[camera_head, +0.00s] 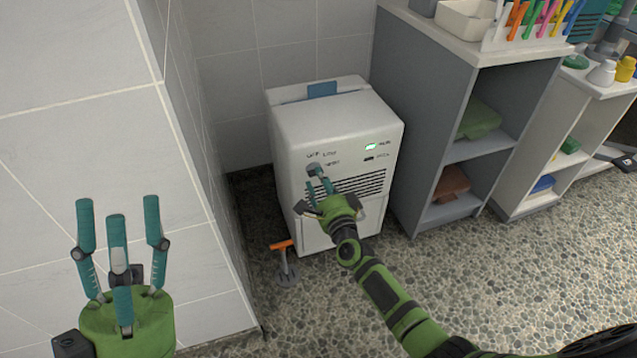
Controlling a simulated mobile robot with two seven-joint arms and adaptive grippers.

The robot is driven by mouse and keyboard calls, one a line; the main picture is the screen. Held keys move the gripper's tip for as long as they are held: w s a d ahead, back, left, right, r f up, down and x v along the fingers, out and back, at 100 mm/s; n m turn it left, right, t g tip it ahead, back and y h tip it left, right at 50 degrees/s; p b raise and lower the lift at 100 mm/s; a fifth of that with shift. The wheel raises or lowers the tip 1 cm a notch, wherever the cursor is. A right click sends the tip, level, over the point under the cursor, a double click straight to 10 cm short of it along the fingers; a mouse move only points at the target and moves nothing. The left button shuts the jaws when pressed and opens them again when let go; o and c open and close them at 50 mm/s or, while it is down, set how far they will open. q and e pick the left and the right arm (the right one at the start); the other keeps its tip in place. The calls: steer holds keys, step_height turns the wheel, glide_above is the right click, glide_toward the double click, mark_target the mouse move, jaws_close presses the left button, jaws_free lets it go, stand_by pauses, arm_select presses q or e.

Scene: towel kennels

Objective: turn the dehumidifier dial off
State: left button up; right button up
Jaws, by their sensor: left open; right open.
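The dehumidifier (335,121) is a white box on the floor in the corner, with a dark vent grille and a green lit indicator on its front. Its dial (313,169) is a small grey knob at the upper left of the front, below printed labels. My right gripper (318,190) is open at the dial, its fingers partly in front of it; I cannot tell whether they touch it. The dial's exact setting is too small to read. My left gripper (120,225) is open and empty, upright in front of the tiled wall, far from the dehumidifier.
A tiled wall (80,110) stands close on the left. A grey shelf unit (415,120) stands right beside the dehumidifier, with folded towels inside and a tray (466,20) on top. An orange-handled tool (284,258) lies by the dehumidifier's foot. The pebbled floor at front right is clear.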

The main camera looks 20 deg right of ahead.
steer(key=shift+w, duration=0.7)
jaws_close()
